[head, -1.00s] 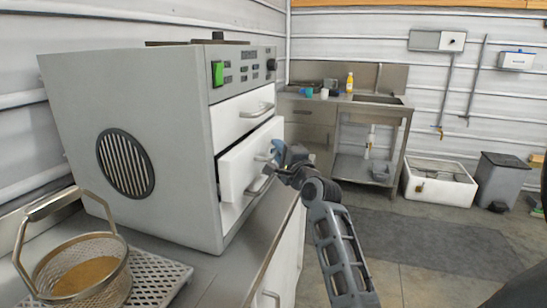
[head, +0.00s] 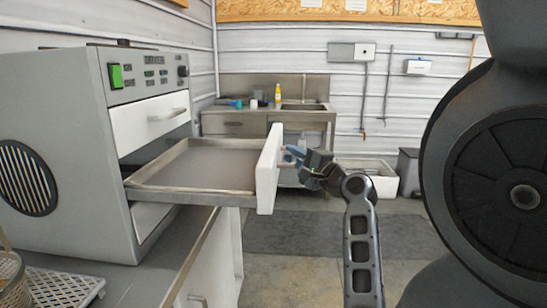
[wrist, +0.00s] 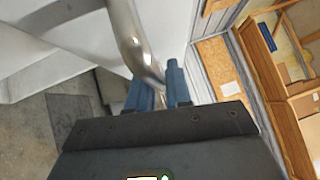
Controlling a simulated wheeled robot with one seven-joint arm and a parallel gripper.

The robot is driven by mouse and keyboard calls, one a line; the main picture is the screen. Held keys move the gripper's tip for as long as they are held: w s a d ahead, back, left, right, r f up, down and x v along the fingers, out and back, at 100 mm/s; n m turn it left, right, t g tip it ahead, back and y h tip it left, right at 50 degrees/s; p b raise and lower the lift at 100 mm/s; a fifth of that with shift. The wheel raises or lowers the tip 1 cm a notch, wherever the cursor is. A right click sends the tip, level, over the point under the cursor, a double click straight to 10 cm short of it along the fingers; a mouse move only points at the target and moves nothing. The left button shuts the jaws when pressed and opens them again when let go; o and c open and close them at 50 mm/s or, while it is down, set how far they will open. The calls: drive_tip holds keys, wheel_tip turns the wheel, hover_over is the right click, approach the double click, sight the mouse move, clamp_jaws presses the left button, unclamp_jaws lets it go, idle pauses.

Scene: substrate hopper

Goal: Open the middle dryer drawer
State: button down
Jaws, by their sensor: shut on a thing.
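The dryer (head: 60,90) is a grey box on the counter at the left of the head view, with a green switch on its panel. Its middle drawer (head: 200,168) is pulled far out, showing an empty metal tray behind a white front (head: 268,170). The top drawer (head: 150,120) is closed. My gripper (head: 295,154) is at the outer side of the white front. In the wrist view, the blue fingers (wrist: 158,92) are shut on the curved metal handle (wrist: 128,35). The handle is hidden behind the front in the head view.
A wire basket (head: 10,280) and a perforated tray (head: 60,288) sit on the counter at lower left. A sink bench (head: 270,112) and a white bin (head: 375,178) stand at the back. The floor beyond the drawer is clear.

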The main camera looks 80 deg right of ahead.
drive_tip(key=shift+s+f, duration=0.1)
drive_tip(key=shift+s, duration=0.5)
drive_tip(key=c, duration=1.2)
unclamp_jaws()
drive_tip(key=shift+d, duration=0.1)
drive_tip(key=shift+o, duration=0.2)
drive_tip(key=b+v, duration=0.1)
drive_tip(key=v, duration=0.6)
drive_tip(key=shift+s+a, duration=0.3)
